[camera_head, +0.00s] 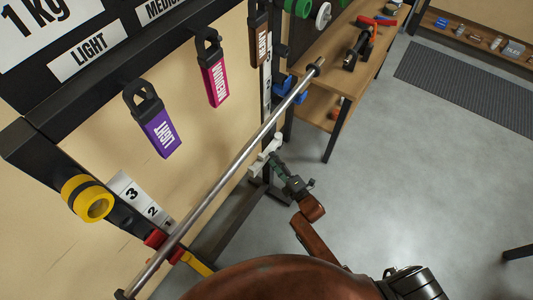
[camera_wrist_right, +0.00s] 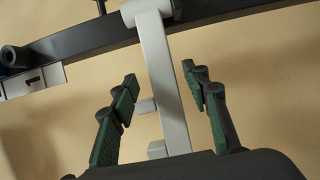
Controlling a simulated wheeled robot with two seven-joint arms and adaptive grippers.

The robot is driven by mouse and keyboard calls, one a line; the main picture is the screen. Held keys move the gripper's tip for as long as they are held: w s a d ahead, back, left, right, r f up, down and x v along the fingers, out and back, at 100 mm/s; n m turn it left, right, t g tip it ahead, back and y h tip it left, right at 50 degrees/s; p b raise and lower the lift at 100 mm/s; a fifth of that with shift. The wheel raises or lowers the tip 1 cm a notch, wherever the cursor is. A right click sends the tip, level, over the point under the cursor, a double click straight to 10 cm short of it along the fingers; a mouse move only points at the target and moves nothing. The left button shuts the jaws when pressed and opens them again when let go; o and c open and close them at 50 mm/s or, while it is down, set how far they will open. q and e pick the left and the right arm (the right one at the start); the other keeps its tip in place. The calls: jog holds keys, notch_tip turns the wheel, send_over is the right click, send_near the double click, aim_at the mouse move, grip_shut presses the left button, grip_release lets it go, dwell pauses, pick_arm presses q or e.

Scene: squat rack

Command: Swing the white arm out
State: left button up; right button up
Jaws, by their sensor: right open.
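The white arm (camera_head: 266,155) is mounted low on the rack upright, behind the long metal bar. In the right wrist view the white arm (camera_wrist_right: 164,85) runs down from a dark rack beam and stands between the fingers of my right gripper (camera_wrist_right: 159,82). The fingers are open, one on each side, with a gap to the arm on both sides. In the head view my right gripper (camera_head: 278,161) is at the white arm, reaching in from the lower right. My left gripper is not in view.
A metal bar (camera_head: 225,181) crosses the rack in front of the upright. Purple (camera_head: 158,132) and pink (camera_head: 214,80) bands hang on the left, with a yellow roll (camera_head: 89,199) below. A wooden bench (camera_head: 343,78) stands behind. Open grey floor (camera_head: 420,180) lies right.

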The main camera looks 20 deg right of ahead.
aim_at(267, 154)
jog(key=b+x, duration=0.1)
jog(key=x, duration=0.3)
jog(key=shift+f, duration=0.15)
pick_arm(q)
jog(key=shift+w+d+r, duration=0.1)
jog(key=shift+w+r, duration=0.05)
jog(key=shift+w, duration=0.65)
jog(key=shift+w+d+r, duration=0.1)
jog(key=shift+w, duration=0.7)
pick_arm(e)
jog(key=shift+w+a, duration=0.1)
jog(key=shift+w, duration=0.45)
jog(key=shift+c, duration=0.5)
grip_shut()
jog(key=shift+a, duration=0.15)
